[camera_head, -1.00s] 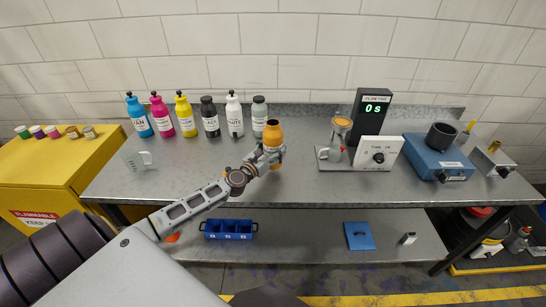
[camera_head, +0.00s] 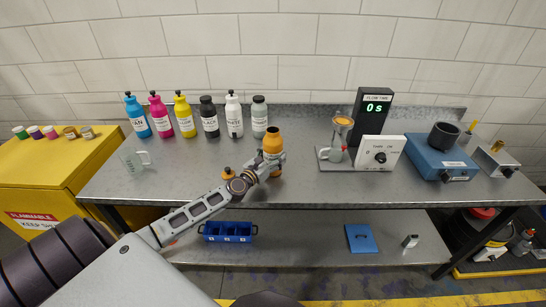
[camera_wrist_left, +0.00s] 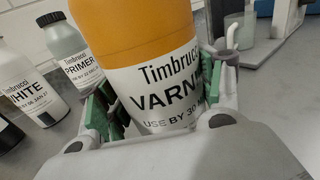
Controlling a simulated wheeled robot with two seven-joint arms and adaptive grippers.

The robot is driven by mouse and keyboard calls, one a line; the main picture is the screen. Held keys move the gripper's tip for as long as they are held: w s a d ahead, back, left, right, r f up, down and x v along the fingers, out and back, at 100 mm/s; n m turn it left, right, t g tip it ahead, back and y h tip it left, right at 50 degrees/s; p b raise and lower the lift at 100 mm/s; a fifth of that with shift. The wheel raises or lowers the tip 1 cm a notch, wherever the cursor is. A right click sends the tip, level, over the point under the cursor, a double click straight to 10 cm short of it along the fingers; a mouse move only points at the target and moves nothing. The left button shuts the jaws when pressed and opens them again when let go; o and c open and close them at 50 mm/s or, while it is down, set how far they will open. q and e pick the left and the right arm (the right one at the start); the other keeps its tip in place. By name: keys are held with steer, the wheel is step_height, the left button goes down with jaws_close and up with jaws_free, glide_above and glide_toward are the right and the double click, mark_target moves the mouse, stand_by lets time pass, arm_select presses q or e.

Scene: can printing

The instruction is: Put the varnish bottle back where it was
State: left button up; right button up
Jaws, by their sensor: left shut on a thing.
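In the left wrist view the bottle (camera_wrist_left: 140,35) sits between the green finger pads. My right gripper is not in view.
A row of bottles stands at the back left, ending with the white (camera_head: 233,118) and grey primer (camera_head: 259,118) bottles. A clear jug (camera_head: 133,162) is at the left. The flow-cup stand (camera_head: 371,110) reads 0 s; a blue machine (camera_head: 437,158) is further right.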

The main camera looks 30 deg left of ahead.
mark_target(267, 161)
arm_select(q)
steer(key=o, duration=1.7)
steer(key=shift+f, duration=0.1)
steer(key=shift+s, duration=0.65)
steer(key=shift+s+a+b, duration=0.1)
steer(key=shift+s+b, duration=0.25)
steer(key=shift+s, duration=2.1)
steer(key=shift+s+a+b, duration=0.1)
steer(key=shift+s+b, duration=0.65)
steer(key=shift+s, duration=2.15)
